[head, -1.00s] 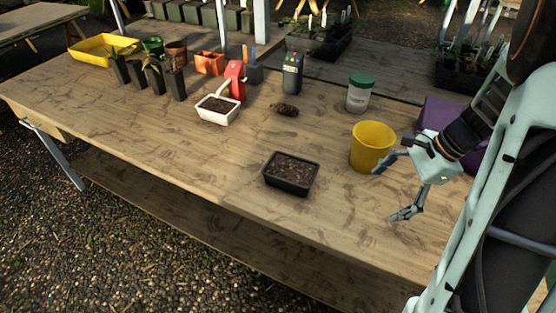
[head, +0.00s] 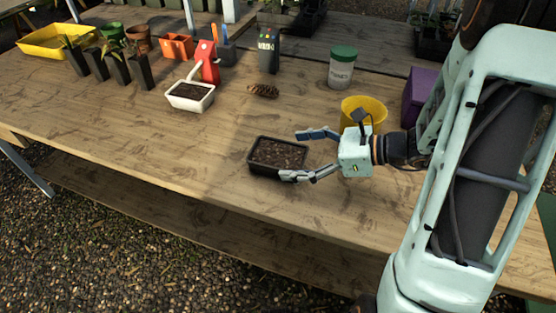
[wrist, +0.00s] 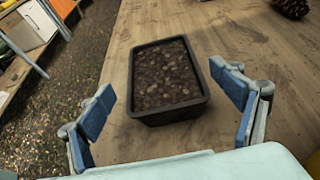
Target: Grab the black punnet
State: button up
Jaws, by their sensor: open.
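The black punnet (head: 276,171) is a small rectangular tub filled with brown soil, upright on the wooden table near its front edge. In the wrist view the punnet (wrist: 165,82) lies ahead of and between the two fingers. My gripper (head: 305,155) is open and empty, just right of the punnet in the head view, with its fingertips at the punnet's right end. In the wrist view my gripper (wrist: 168,105) shows one blue-padded finger on each side. Whether either finger touches the punnet I cannot tell.
A yellow pot (head: 362,106) stands close behind my gripper. A white punnet of soil (head: 190,97), a pine cone (head: 263,90), a green-lidded jar (head: 342,68) and a purple box (head: 420,95) stand farther back. The table in front of the white punnet is clear.

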aim_at(279, 153)
jog(key=x, duration=0.4)
jog(key=shift+w+a+b, duration=0.25)
jog(key=shift+a+b, duration=0.05)
jog(key=shift+b, duration=0.05)
jog(key=c, duration=1.5)
jog(key=shift+o, duration=0.2)
